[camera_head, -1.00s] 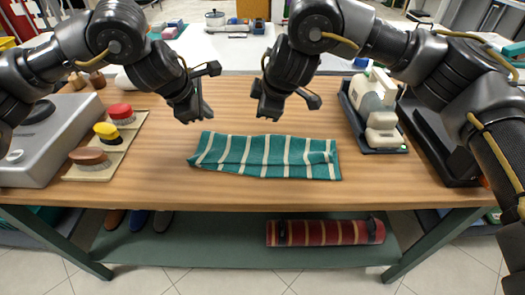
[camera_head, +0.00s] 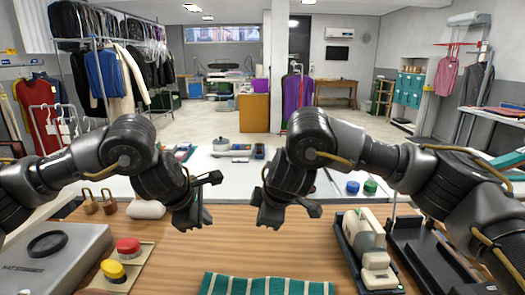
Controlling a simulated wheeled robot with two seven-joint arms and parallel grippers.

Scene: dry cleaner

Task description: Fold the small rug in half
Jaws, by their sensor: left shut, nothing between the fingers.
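The small rug (camera_head: 266,286) is green with pale stripes. It lies on the wooden table (camera_head: 240,240), and only its far part shows at the bottom edge of the head view; the rest is cut off. My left gripper (camera_head: 192,219) hangs above the table beyond the rug's left end, shut and empty, touching nothing. My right gripper (camera_head: 270,216) hangs beyond the rug's middle, apart from the rug. Its fingers overlap in dark shape, so I cannot tell whether they are open or shut.
A dark tray (camera_head: 352,262) with a white device (camera_head: 362,235) stands at the right. A white counter (camera_head: 235,178) lies behind; clothes racks (camera_head: 100,75) are farther back.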

